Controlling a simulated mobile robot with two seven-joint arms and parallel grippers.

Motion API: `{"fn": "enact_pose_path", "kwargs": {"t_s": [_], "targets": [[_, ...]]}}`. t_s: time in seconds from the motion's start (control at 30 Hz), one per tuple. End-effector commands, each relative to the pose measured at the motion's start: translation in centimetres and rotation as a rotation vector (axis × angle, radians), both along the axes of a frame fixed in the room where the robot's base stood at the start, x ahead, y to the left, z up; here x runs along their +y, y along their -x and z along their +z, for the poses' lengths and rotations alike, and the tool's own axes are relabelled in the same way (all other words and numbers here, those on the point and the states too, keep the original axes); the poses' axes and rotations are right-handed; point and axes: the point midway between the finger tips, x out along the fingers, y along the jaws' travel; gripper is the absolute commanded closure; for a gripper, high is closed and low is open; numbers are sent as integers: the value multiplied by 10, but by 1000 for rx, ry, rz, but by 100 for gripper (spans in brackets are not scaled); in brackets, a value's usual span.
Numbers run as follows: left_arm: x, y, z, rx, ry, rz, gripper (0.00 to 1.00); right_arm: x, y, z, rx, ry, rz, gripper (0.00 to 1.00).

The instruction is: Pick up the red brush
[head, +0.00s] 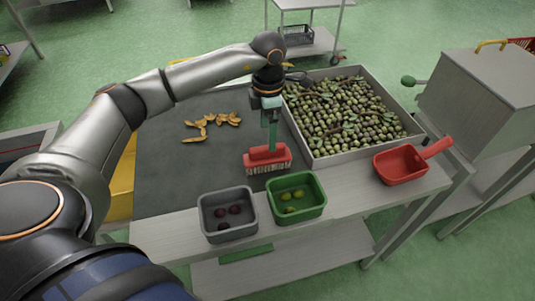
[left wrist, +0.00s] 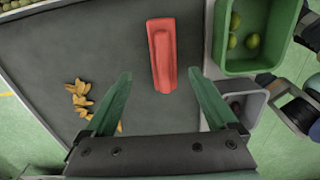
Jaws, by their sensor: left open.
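The red brush (head: 267,159) stands bristles down on the dark mat (head: 165,165) of the table, behind the green bin. In the left wrist view the brush (left wrist: 162,55) shows from above as a long red block with a raised grip. My left gripper (head: 269,145) comes down over the brush in the head view. Whether a finger touches the brush cannot be told. My right gripper is in neither view.
A grey bin (head: 228,236) with dark olives and a green bin (head: 296,214) with green olives stand at the front edge. A large olive tray (head: 315,160) and a red scoop (head: 400,168) are to the right.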

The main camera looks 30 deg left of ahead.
Motion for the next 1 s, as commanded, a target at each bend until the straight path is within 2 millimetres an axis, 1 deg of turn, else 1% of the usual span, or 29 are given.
{"fn": "enact_pose_path", "kwargs": {"t_s": [0.03, 0.13, 0.2, 0.37, 0.43, 0.57, 0.6, 0.7, 0.8, 1.0], "targets": [[0, 1, -11, 6, 0, 1, 9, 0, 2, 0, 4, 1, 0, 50], [0, 1, -27, 4, 0, 1, 9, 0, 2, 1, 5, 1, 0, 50], [0, 1, -36, 4, 1, 1, 9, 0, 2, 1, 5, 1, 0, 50], [0, 1, -46, 1, 0, 0, 9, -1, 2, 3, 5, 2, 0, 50], [-1, 3, -53, 3, 2, 0, 9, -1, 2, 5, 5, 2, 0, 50], [-2, 8, -73, 5, 1, -1, 9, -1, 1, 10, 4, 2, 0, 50], [-2, 8, -80, 3, 2, -1, 9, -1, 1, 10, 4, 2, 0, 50], [-2, 7, -91, 1, 1, 0, 9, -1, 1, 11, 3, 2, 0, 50], [-2, 7, -96, 1, 1, 0, 9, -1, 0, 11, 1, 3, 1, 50], [-2, 7, -96, 0, 1, 0, 9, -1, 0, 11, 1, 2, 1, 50]]}}
